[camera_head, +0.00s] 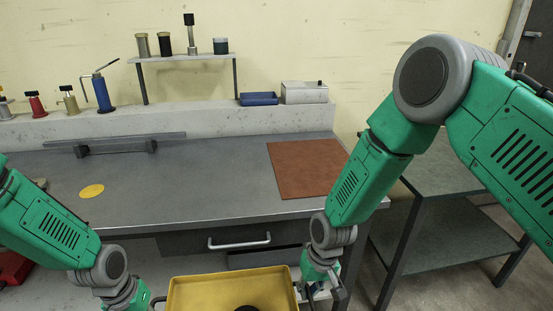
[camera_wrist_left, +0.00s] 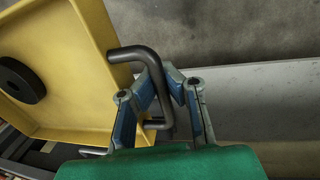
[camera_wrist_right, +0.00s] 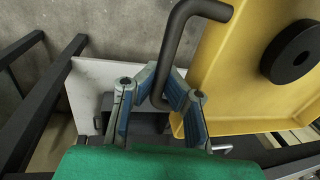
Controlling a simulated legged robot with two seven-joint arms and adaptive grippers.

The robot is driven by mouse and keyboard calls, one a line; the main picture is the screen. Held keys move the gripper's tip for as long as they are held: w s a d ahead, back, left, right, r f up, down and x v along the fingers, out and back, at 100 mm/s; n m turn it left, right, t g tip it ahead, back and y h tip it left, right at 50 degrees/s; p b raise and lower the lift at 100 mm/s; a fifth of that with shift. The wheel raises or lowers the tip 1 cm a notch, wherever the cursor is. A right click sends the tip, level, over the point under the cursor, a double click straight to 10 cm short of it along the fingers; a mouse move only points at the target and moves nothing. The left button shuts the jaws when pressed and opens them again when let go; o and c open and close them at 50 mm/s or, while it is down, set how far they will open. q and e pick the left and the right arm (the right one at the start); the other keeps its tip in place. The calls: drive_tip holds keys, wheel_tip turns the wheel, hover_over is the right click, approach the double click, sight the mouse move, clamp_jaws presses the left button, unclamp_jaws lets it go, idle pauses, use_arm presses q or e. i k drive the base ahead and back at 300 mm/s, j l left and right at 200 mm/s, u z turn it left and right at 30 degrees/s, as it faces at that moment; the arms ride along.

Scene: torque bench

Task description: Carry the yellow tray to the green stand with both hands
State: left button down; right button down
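The yellow tray (camera_head: 190,290) is at the bottom of the head view, in front of the bench's front edge, its near part cut off. A black disc (camera_wrist_right: 292,52) lies in it. My left gripper (camera_wrist_left: 166,72) is shut on the tray's dark left handle (camera_wrist_left: 135,53), and in the head view only part of it shows. My right gripper (camera_wrist_right: 164,76) is shut on the dark right handle (camera_wrist_right: 175,40); it also shows in the head view (camera_head: 332,290). A stand with a grey-green top (camera_head: 440,175) is at the right, partly behind my right arm.
The grey bench (camera_head: 210,180) has a drawer handle (camera_head: 240,242) at its front, close beyond the tray. A brown mat (camera_head: 305,168) and yellow disc (camera_head: 92,191) lie on it. Bottles and a shelf (camera_head: 185,58) stand behind. The stand's visible top is bare.

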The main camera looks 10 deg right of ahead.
sight(440, 164)
drive_tip(key=k+l, duration=0.1)
drive_tip(key=l, duration=2.85)
drive_tip(key=k+l, duration=0.15)
drive_tip(key=l, duration=1.35)
